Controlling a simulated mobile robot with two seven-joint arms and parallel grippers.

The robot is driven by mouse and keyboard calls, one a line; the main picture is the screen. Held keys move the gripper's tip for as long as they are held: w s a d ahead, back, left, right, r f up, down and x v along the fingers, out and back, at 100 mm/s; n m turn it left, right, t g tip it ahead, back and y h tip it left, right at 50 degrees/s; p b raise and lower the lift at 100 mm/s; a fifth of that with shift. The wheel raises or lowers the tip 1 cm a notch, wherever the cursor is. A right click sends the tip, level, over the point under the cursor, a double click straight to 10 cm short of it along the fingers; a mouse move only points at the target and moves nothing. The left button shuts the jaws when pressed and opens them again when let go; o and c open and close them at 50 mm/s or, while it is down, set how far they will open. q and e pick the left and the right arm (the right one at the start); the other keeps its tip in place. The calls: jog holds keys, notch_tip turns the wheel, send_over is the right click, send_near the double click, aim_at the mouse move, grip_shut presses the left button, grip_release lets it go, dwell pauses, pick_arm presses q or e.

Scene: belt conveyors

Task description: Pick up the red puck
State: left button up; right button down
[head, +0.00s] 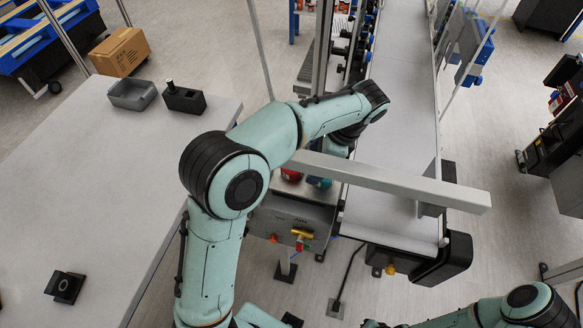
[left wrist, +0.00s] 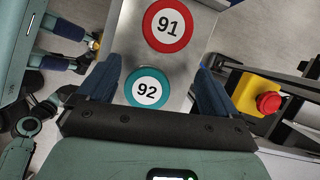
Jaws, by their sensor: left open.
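The red puck (left wrist: 168,25), with a white face marked 91, lies flat on a grey metal surface (left wrist: 195,50). A teal puck (left wrist: 147,88), marked 92, lies close beside it. My left gripper (left wrist: 160,70) is open and empty; its dark blue fingers show on both sides of the teal puck in the picture, with the red puck beyond the fingertips. In the head view the red puck (head: 291,175) and the teal puck (head: 319,182) show in part beneath my left arm and a grey beam. The left fingers are hidden there by the arm.
A grey beam (head: 390,183) crosses near the pucks. A conveyor belt (head: 390,130) runs to their right. A red button on a yellow box (left wrist: 268,103) stands right of the fingers. A wide table (head: 80,190) at left holds a grey tray (head: 132,95) and black blocks.

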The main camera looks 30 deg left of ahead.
aim_at(288, 174)
pick_arm(q)
jog(key=shift+a, duration=0.3)
jog(key=a, duration=0.1)
jog(key=s+a, duration=0.2)
jog(key=a, duration=0.1)
jog(key=shift+b+x, duration=0.45)
jog(key=shift+x, duration=0.45)
jog(key=shift+w+f, duration=0.1)
jog(key=shift+f, duration=0.45)
jog(key=c, duration=1.2)
